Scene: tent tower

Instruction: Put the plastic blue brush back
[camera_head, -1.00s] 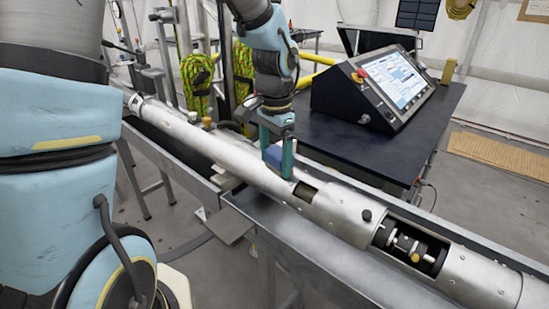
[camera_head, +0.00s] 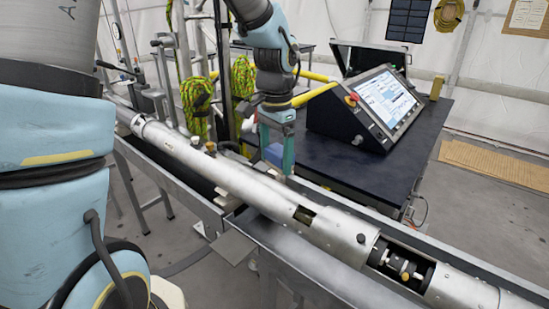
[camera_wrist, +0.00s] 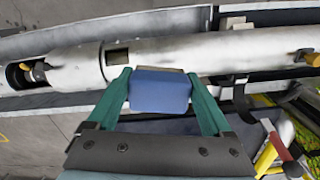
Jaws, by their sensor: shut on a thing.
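My gripper (camera_head: 278,160) has green fingers and is shut on the plastic blue brush (camera_head: 273,154). In the wrist view the brush's smooth blue back (camera_wrist: 159,91) sits between the two fingers, with a thin pale edge along its far side. Its bristles are hidden. In the head view the gripper points down and holds the brush just beyond the long silver tube (camera_head: 228,180), left of the tube's small rectangular slot (camera_head: 305,214). Whether the brush touches the tube I cannot tell.
A dark table (camera_head: 425,133) with a control console (camera_head: 362,112) stands behind the tube. The tube lies along a metal trough (camera_head: 300,257). A larger opening (camera_head: 398,263) shows inner parts at right. Yellow-green ropes (camera_head: 197,105) hang at the back left.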

